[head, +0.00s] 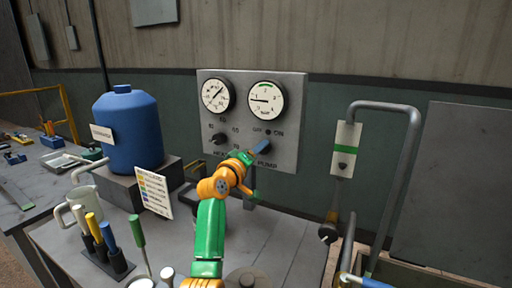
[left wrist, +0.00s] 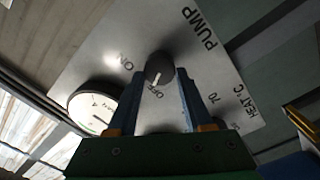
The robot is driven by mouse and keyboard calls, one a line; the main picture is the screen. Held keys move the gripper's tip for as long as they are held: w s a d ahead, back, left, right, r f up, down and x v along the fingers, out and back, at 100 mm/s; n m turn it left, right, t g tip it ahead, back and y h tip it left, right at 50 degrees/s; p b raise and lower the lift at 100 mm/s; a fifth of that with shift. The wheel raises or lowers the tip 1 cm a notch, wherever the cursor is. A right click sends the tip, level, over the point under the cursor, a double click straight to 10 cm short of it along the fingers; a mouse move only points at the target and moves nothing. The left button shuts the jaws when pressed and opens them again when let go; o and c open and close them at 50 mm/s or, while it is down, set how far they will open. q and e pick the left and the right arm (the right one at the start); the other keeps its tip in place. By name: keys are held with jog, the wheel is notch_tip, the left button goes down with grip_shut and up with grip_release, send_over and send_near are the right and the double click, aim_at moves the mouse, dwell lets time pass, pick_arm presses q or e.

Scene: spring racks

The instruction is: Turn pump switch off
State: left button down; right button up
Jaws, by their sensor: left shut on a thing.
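The grey control panel (head: 287,155) stands against the wall with two round gauges. The pump switch is a dark round knob (left wrist: 160,68) at the panel's lower right, below its OFF and ON labels in the head view, where my gripper hides it. My left gripper (head: 260,147) reaches the panel at this knob. In the left wrist view its two blue fingers (left wrist: 160,85) are on either side of the knob, shut on it. The knob's white mark points roughly toward the word OFF. My right gripper does not show clearly.
A heat knob (head: 219,139) sits left of the pump knob. A blue jug (head: 128,128) stands on a grey block, with a label card (head: 154,192) nearby. A bent grey pipe (head: 409,165) rises at the right. Tools in a holder (head: 107,262) stand at the front left.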

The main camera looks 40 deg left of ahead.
pick_arm(q)
jog(key=shift+r+n, duration=0.15)
jog(key=shift+n, duration=0.25)
jog(key=c, duration=0.6)
grip_release()
jog(key=o, duration=0.3)
jog(key=shift+w+d, duration=0.1)
jog(key=shift+w, duration=0.2)
jog(key=b+v, duration=0.2)
jog(key=v, duration=0.4)
jog(key=shift+s+d+f, duration=0.2)
jog(key=shift+s+f, duration=0.1)
jog(key=shift+r, duration=0.1)
